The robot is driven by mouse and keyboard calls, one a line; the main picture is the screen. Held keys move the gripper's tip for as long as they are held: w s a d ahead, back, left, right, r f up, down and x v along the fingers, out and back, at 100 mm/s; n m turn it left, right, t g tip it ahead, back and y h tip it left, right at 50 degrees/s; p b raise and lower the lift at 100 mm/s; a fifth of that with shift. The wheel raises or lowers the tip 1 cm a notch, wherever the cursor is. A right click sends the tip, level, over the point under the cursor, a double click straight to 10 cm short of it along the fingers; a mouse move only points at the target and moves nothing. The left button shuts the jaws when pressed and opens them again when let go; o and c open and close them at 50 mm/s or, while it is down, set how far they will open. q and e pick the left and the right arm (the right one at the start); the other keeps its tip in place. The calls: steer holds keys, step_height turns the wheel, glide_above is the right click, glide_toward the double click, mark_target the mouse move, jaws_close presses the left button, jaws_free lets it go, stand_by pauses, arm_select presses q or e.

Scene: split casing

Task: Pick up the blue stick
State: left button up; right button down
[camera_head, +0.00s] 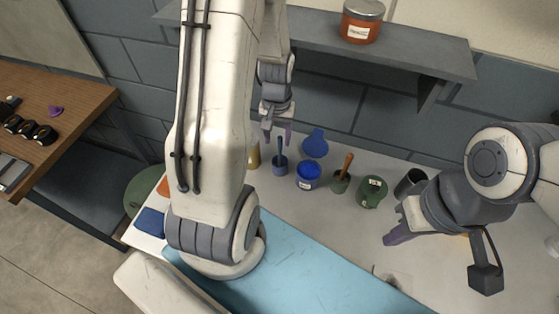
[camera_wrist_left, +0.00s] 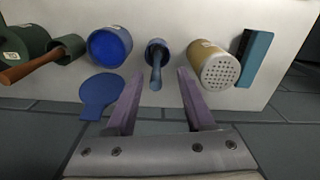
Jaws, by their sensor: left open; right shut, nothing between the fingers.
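The blue stick (camera_head: 280,147) leans out of a small blue-grey cup (camera_head: 280,168) on the white table. In the left wrist view the stick (camera_wrist_left: 156,74) points toward me from its cup (camera_wrist_left: 157,46), and its lower end is hidden inside. My left gripper (camera_head: 277,134) is open, just above the cup. In the left wrist view the stick lies between the lines of its two purple fingers (camera_wrist_left: 159,92), with nothing gripped. My right gripper (camera_head: 394,236) is shut and empty over the table's right side.
A yellow shaker (camera_wrist_left: 216,66) stands close beside the cup. On its other side are a blue jar (camera_head: 308,175) and a flat blue lid-like piece (camera_head: 315,143). A green pot with a brown stick (camera_head: 341,182) and a green jar (camera_head: 372,191) stand further right. A shelf (camera_head: 420,52) hangs above.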

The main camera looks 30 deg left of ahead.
mark_target(280, 155)
arm_select(q)
steer(key=f, duration=0.1)
steer(key=f+p, duration=0.1)
steer(key=f, duration=0.1)
steer(key=shift+w+d+f+p, duration=0.15)
steer(key=shift+w+f+p, duration=0.2)
steer(key=shift+f, duration=0.55)
jaws_close()
